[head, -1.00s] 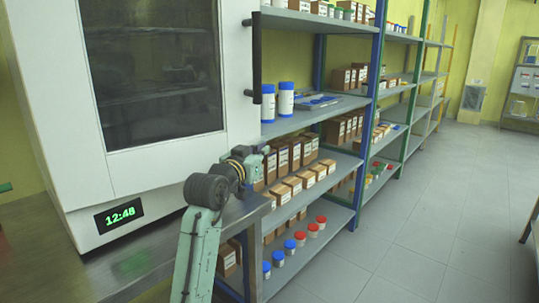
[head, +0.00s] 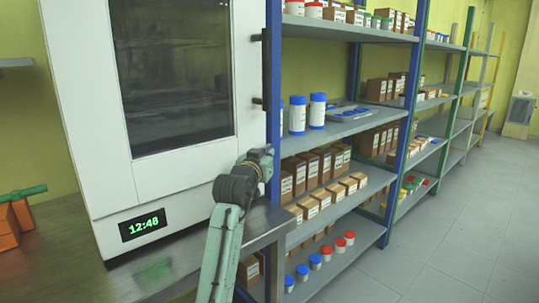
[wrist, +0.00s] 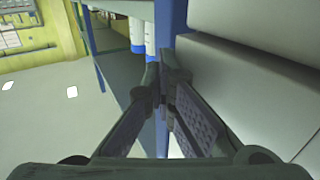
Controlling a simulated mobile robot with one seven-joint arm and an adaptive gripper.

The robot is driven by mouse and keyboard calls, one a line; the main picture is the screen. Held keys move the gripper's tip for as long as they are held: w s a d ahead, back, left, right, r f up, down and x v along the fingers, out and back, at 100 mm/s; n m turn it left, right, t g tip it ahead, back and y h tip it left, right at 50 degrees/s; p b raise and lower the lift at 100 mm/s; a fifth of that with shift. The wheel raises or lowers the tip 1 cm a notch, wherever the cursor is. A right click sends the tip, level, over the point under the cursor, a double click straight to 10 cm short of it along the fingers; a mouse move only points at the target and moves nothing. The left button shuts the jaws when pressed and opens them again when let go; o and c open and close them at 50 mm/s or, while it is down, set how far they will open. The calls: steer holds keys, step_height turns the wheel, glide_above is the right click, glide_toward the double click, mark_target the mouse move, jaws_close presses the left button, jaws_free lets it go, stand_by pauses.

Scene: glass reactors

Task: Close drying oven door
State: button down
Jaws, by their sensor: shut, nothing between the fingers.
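The drying oven (head: 165,190) is a tall white cabinet at the left of the head view, its lit clock reading 12:48. Its door has a dark window (head: 175,75) and a black handle (head: 257,102) on the right side. The door looks nearly flush with the front, but I cannot tell whether it is fully shut. My gripper (wrist: 165,80) is shut and empty in the wrist view. Pale panels (wrist: 255,60) with a dark gap between them lie close on its right. In the head view my arm reaches the oven's lower right corner. Contact with the door cannot be told.
A metal bench (head: 175,265) bears the oven. Shelves (head: 345,130) with boxes and jars stand close on the right, behind a blue post (wrist: 162,130). Orange items (head: 10,225) lie at the far left. Grey floor (head: 450,235) is free at the right.

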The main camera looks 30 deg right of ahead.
steer(key=shift+a, duration=0.15)
steer(key=v, duration=1.1)
steer(key=shift+s+a, duration=0.3)
